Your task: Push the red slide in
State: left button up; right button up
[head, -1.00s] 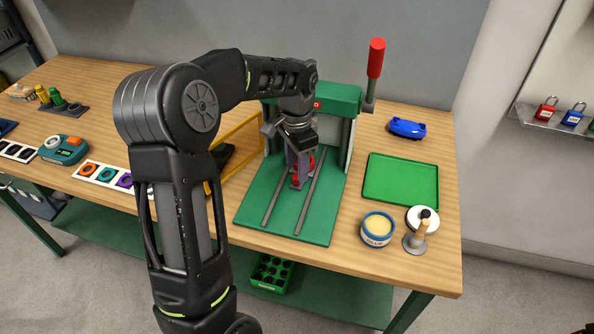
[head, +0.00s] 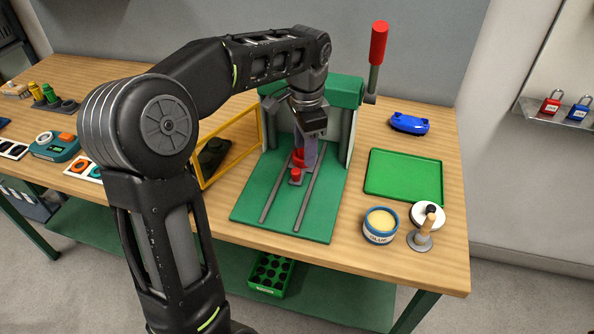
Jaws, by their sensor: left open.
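The green machine (head: 257,205) stands on the wooden bench, with two grey rails along its base plate. The red slide (head: 296,174) sits between the rails, towards their far end, and shows as small red parts. My left gripper (head: 307,150) points down just behind and above the red slide. It is open, and its fingers partly hide the slide and the machine's inside. I cannot tell if the fingers touch the slide. My right gripper is not in view.
A red-handled lever (head: 378,45) rises at the machine's right. A yellow frame (head: 228,150) stands at its left. The front rails are clear.

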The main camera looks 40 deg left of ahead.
aim_at(296, 170)
pick_arm(q)
jog(key=m+y, duration=0.1)
jog(key=m, duration=0.4)
jog(key=s+m+y+b, duration=0.1)
jog(key=m, duration=0.5)
jog(key=s+d+m+t+y+b, duration=0.1)
jog(key=m, duration=0.4)
jog(key=shift+y, duration=0.3)
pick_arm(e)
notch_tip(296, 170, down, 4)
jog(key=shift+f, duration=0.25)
pick_arm(q)
jog(key=shift+f, duration=0.1)
jog(key=x, duration=0.7)
jog(key=shift+w+f+b, duration=0.15)
jog(key=shift+f+b, duration=0.15)
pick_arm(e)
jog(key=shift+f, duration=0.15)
pick_arm(q)
grip_shut()
jog(key=shift+a+r, duration=0.1)
